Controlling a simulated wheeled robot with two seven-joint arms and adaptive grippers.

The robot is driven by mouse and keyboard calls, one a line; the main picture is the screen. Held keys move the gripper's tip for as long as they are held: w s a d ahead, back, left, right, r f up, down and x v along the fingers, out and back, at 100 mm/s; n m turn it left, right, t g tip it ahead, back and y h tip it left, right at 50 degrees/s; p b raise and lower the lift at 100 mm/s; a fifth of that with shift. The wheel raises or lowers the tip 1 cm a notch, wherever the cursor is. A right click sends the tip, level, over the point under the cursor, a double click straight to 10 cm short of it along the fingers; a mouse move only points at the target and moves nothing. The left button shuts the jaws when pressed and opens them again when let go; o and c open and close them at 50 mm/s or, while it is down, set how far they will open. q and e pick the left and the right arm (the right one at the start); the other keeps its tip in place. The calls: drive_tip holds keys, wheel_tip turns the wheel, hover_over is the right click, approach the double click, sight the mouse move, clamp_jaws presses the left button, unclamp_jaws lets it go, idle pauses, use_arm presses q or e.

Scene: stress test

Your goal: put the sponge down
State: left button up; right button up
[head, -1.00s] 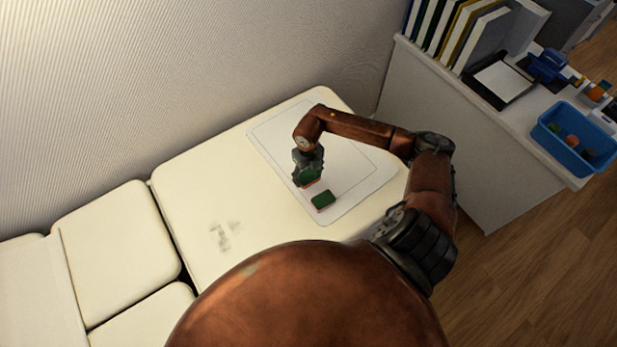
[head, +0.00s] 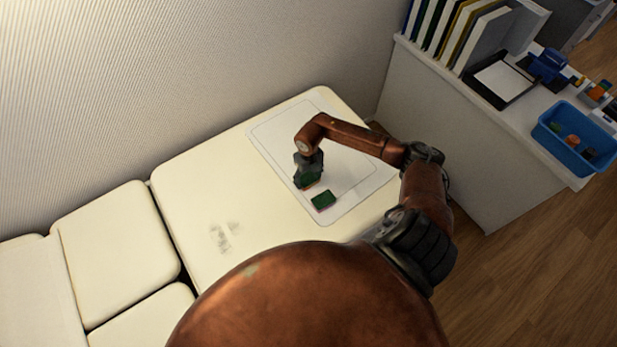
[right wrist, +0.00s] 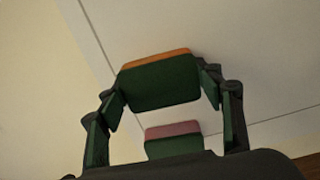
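My right gripper (head: 309,176) points down over the white sheet. It is shut on a dark green sponge with an orange-red layer (head: 312,187); most of it is hidden by the gripper in the head view. In the right wrist view this sponge (right wrist: 160,82) sits between the fingertips of the gripper (right wrist: 162,95). I cannot tell whether its underside touches the sheet. A second green block with a pinkish-red layer (head: 323,200) lies on the sheet just nearer and to the right; it also shows in the right wrist view (right wrist: 174,142). My left gripper is out of view.
The white sheet (head: 362,184) lies on a cream padded couch (head: 190,195) against the wall. Grey smudges mark the couch to the left. A cabinet (head: 460,150) at the right carries binders, a clipboard and a blue bin (head: 566,160). The sheet's far part is clear.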

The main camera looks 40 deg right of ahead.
sight(308, 177)
drive_tip(key=o, duration=0.4)
drive_tip(key=shift+r, duration=0.25)
wheel_tip(308, 177, up, 12)
idle(0.3)
drive_tip(key=shift+f, duration=0.1)
idle(0.4)
